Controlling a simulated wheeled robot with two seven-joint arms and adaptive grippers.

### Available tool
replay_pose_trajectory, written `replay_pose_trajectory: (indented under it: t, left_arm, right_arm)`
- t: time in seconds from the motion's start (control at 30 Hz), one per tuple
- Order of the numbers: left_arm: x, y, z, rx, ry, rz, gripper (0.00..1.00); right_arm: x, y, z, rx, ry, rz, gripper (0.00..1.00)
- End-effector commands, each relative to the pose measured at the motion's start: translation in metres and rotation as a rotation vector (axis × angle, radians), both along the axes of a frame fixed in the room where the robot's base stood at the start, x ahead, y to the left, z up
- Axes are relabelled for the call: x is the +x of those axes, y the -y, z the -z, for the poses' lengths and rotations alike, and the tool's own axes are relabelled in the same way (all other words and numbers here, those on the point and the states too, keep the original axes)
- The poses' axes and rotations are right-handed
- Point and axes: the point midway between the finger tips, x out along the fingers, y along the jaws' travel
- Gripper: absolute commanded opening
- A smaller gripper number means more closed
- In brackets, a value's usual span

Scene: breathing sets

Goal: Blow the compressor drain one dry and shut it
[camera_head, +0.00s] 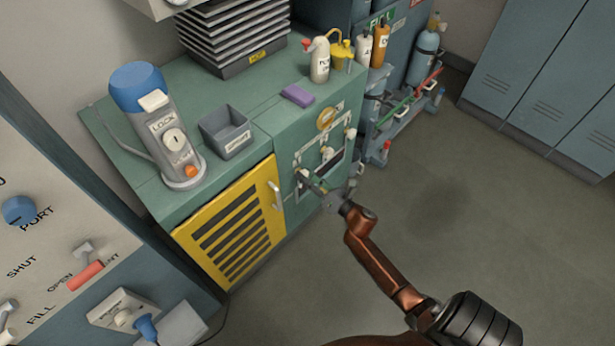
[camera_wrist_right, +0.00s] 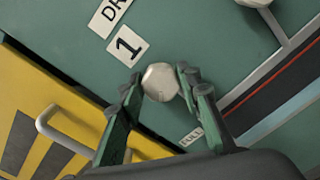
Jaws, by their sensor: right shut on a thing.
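The drain one knob (camera_wrist_right: 160,82) is a pale round knob in the right wrist view. It sits on the green compressor cabinet front, just below a plate marked "1" (camera_wrist_right: 128,46) and a partly cut-off plate reading "DR". My right gripper (camera_wrist_right: 157,90) is shut on this knob, one finger on each side. In the head view my right gripper (camera_head: 316,188) reaches the left part of the drain panel (camera_head: 311,157) on the cabinet front. The gripper partly hides the knob there. A small plate reading "FULL" (camera_wrist_right: 191,137) lies below right of the knob. My left gripper is not in view.
A yellow slatted door (camera_head: 234,226) with a pale handle is left of the drain panel. The floor at right is clear.

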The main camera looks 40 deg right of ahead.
Motion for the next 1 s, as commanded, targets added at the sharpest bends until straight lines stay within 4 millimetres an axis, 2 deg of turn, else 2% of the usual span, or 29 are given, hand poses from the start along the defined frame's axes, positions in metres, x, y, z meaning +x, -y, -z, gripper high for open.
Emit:
replay_pose_trajectory:
  t: [0.03,0.47,1.0]
  left_arm:
    - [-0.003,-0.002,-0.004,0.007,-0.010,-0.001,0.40]
    - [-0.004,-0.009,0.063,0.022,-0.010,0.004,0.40]
    - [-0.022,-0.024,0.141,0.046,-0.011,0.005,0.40]
  right_arm:
    - [0.000,0.000,-0.003,0.047,-0.003,0.001,0.07]
    - [0.000,0.001,-0.001,0.457,-0.035,0.000,0.07]
    - [0.000,0.003,0.001,0.966,-0.076,0.001,0.07]
